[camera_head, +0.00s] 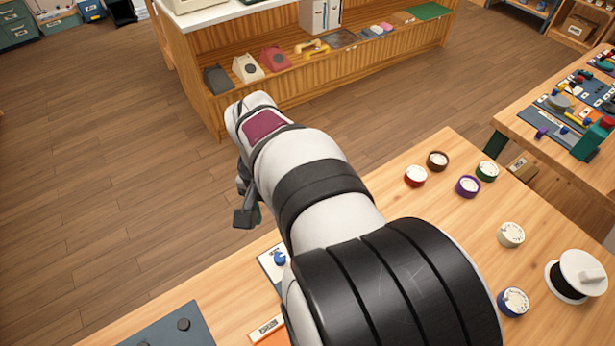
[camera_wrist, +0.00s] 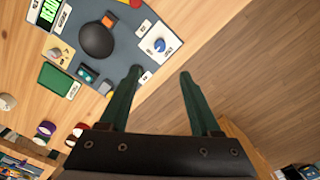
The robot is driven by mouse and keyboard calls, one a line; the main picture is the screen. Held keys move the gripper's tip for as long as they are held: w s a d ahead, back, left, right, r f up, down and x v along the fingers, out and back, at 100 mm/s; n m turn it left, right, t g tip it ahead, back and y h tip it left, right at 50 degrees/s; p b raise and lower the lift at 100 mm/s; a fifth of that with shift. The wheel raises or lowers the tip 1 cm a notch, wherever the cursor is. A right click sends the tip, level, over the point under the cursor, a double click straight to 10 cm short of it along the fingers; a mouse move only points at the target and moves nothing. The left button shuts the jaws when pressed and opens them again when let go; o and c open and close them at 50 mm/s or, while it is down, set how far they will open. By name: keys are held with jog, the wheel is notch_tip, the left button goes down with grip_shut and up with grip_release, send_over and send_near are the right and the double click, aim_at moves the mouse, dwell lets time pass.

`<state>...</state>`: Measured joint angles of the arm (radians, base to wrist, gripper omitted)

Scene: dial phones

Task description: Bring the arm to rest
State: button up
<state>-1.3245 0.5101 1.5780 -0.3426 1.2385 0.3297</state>
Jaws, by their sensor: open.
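My gripper is open and empty in the wrist view (camera_wrist: 160,80). Its two dark green fingers stand apart over the edge of the wooden table (camera_wrist: 150,105), with the floor between and beyond them. In the head view my arm reaches from the bottom right toward the upper left, and part of the gripper (camera_head: 246,215) shows dark at its far end, past the table edge. Its fingertips are mostly hidden there by the arm.
A grey mat (camera_wrist: 65,50) with a black dome (camera_wrist: 97,40) and small parts lies near the fingers. Several dials, including a red one (camera_head: 415,176), and a white spool (camera_head: 577,275) stand on the table's right. A wooden counter (camera_head: 310,75) with phones stands behind. The left floor is clear.

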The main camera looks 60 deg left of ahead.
jog(key=w+d+r+m, duration=0.2)
jog(key=w+d, duration=0.2)
jog(key=d, duration=0.4)
jog(key=w+d+r+m, duration=0.3)
jog(key=d, duration=0.5)
jog(key=w+d+r+m, duration=0.2)
jog(key=w+d, duration=0.2)
jog(key=d, duration=0.4)
jog(key=s+d+f+m+y, duration=0.1)
jog(key=s+d+m, duration=0.5)
jog(key=d, duration=0.8)
jog(key=s+f, duration=0.1)
jog(key=s, duration=0.1)
jog(key=shift+s+d+y, duration=0.2)
jog(key=shift+s+y, duration=0.15)
jog(key=shift+y, duration=0.05)
jog(key=shift+o, duration=0.3)
